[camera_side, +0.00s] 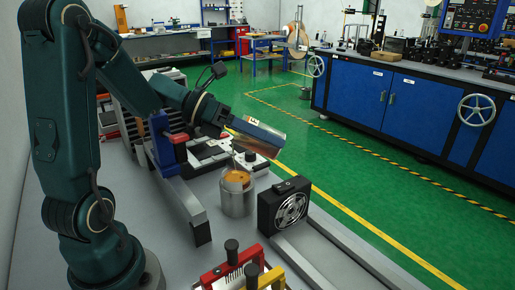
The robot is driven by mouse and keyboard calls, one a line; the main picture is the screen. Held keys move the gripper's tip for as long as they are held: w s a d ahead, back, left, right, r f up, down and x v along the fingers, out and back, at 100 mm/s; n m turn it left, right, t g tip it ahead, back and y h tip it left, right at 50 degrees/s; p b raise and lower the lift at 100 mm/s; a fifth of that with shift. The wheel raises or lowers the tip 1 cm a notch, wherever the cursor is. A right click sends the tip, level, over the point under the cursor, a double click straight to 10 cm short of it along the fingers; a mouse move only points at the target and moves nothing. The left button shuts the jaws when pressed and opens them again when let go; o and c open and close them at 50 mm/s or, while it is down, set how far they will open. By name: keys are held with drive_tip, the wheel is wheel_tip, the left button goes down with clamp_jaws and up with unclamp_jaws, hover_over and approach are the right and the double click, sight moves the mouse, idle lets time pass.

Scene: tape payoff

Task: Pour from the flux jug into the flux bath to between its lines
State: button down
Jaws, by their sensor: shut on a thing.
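The flux jug (262,134), a shiny metal vessel with a small yellow label, is tilted far over above the work surface. My gripper (225,121) is shut on it at its left end. The flux bath (237,198) is an upright metal cylinder below the jug and slightly to the left, with amber liquid showing inside its open top. The jug is apart from the bath. I cannot make out the bath's lines or its exact level. Whether liquid is running from the jug is too small to tell.
A black fan unit (285,208) stands close to the bath's right. Green floor lies beyond the table's right edge.

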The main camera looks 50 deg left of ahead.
drive_tip(key=shift+w+d+r, duration=0.1)
drive_tip(key=shift+w+r, duration=0.1)
drive_tip(key=shift+w, duration=0.05)
idle(0.8)
drive_tip(key=shift+s, duration=0.1)
drive_tip(key=f, duration=0.1)
drive_tip(key=f+g+y, duration=0.1)
drive_tip(key=f, duration=0.1)
drive_tip(key=f+g, duration=0.1)
drive_tip(key=shift+w+d+f+y, duration=0.15)
drive_tip(key=shift+w+d+y, duration=0.1)
drive_tip(key=shift+y, duration=0.15)
drive_tip(key=shift+f+g+y, duration=0.5)
drive_tip(key=shift+f+g, duration=0.05)
drive_tip(key=shift+g, duration=0.05)
drive_tip(key=shift+w+d+g+y, duration=0.2)
drive_tip(key=shift+w+g+y, duration=0.05)
drive_tip(key=shift+g+y, duration=0.25)
drive_tip(key=shift+w+d+r+g, duration=0.15)
drive_tip(key=shift+r+g, duration=0.05)
drive_tip(key=shift+g, duration=0.1)
drive_tip(key=shift+d+r+y, duration=0.1)
drive_tip(key=shift+y, duration=0.2)
idle(0.9)
